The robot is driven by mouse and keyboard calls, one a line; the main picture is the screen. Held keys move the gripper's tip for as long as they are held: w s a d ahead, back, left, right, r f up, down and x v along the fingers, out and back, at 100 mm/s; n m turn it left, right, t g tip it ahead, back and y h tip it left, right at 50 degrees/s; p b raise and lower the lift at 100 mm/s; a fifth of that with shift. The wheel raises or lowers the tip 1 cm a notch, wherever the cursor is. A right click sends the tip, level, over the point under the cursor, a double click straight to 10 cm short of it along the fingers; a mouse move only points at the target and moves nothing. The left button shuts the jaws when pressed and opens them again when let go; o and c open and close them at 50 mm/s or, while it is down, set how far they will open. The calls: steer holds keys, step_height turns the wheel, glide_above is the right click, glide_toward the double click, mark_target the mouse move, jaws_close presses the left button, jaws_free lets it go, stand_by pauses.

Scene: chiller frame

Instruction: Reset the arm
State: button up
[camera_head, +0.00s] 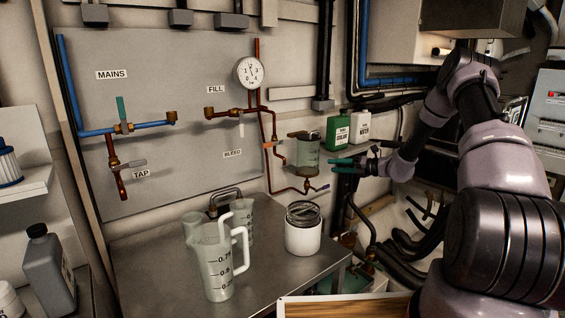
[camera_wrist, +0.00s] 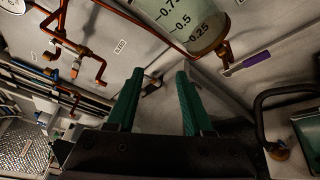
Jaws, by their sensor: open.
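My gripper (camera_head: 345,162) is on the right side of the head view, in front of the pipework and just right of the clear graduated vessel (camera_head: 307,155). Its green fingers point left. In the wrist view my gripper (camera_wrist: 157,90) shows two green fingers spread apart with nothing between them. The graduated vessel (camera_wrist: 190,18) appears at the top of the wrist view, beyond the fingertips and apart from them. My arm reaches in from the right of the head view, bent at the elbow.
A steel table (camera_head: 150,265) carries a measuring jug (camera_head: 213,265), a smaller beaker (camera_head: 244,222) and a white jar (camera_head: 303,235). Green (camera_head: 338,132) and white (camera_head: 361,130) bottles stand behind my gripper. A purple-handled valve (camera_head: 319,188) sits below it. A wall panel (camera_head: 180,70) holds pipes and a gauge (camera_head: 250,73).

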steer(key=s+a+r+n+g+h, duration=0.2)
steer(key=s+a+r+n+g, duration=0.1)
steer(key=s+r+n, duration=0.7)
steer(key=s+a+r+n+g+h, duration=0.25)
steer(key=s+r+n, duration=0.45)
steer(key=r, duration=0.4)
steer(key=s+d+r+n+t+h, duration=0.1)
steer(key=s+d+r+n+h, duration=0.1)
steer(key=s, duration=0.7)
steer(key=s+d+r+n+t+h, duration=0.2)
steer(key=s+r+n+h, duration=0.1)
steer(key=s+r+n, duration=0.2)
steer(key=s+d+r+n+t+h, duration=0.1)
steer(key=s+d+r+n+h, duration=0.1)
steer(key=s+n, duration=0.5)
steer(key=s+r, duration=0.1)
steer(key=s, duration=0.5)
steer(key=shift+d+r, duration=0.15)
steer(key=shift+d, duration=0.25)
steer(key=shift+s+t, duration=0.1)
steer(key=shift+t, duration=0.15)
